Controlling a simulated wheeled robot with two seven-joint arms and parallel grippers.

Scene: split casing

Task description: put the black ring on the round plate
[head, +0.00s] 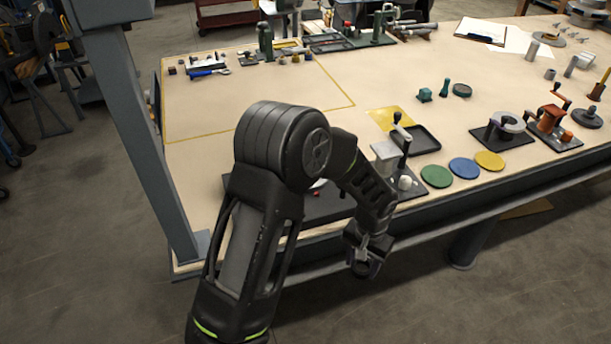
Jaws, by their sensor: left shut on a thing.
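My left gripper (368,254) hangs in front of the table's front edge, pointing down, apart from the tabletop. It is shut on a small dark thing at its tips, which looks like the black ring, though dark on dark makes its outline hard to tell. Several round flat pieces could be the round plate: a green disc (436,176), a blue disc (465,168) and a yellow disc (489,161) lie in a row near the front edge. A pale round edge (319,184) shows beside my left arm, mostly hidden by it. My right gripper is not in view.
A fixture with an upright lever (403,147) stands close behind my left gripper. A black tray (422,141), a grey ring on a black base (508,122) and an orange device (551,119) stand to the right. The outlined left area (260,90) has clear room.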

